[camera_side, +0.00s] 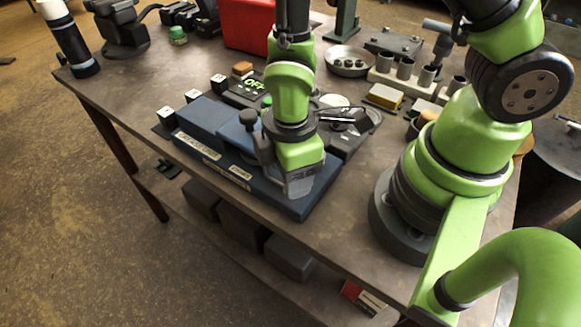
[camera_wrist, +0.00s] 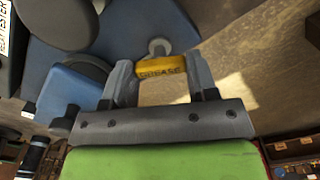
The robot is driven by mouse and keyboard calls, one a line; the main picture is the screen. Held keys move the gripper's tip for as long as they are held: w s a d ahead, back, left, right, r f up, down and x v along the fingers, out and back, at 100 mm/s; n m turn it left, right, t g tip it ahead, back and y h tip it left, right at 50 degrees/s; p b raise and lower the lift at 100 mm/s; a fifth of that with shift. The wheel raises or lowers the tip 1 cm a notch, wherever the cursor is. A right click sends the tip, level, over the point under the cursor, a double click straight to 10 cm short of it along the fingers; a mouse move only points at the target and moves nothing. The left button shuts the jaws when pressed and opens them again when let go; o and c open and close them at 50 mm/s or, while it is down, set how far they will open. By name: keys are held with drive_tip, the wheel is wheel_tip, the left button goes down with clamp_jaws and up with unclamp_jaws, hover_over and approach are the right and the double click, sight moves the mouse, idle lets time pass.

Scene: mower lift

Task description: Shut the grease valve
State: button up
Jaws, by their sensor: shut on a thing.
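The grease valve shows in the wrist view as a yellow handle (camera_wrist: 161,66) marked "GREASE", with a round grey pivot (camera_wrist: 160,46) just beyond it on a blue surface. My gripper (camera_wrist: 163,74) is shut on the yellow handle, one grey finger at each end of it. In the side view my gripper (camera_side: 300,184) points down at the right end of the blue lift unit (camera_side: 218,158). The handle is hidden there behind my gripper, so how far the valve is turned cannot be told.
A dark knob (camera_side: 248,117) stands on the unit left of my gripper. A panel with a green "OFF" display (camera_side: 253,84) lies behind. The table front right of the unit is clear.

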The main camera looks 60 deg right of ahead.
drive_tip(key=m, duration=0.5)
drive_tip(key=shift+m, duration=0.3)
drive_tip(key=m, duration=0.5)
drive_tip(key=shift+m, duration=0.3)
drive_tip(key=o, duration=0.9)
drive_tip(key=shift+o, duration=0.2)
wheel_tip(320, 180, up, 10)
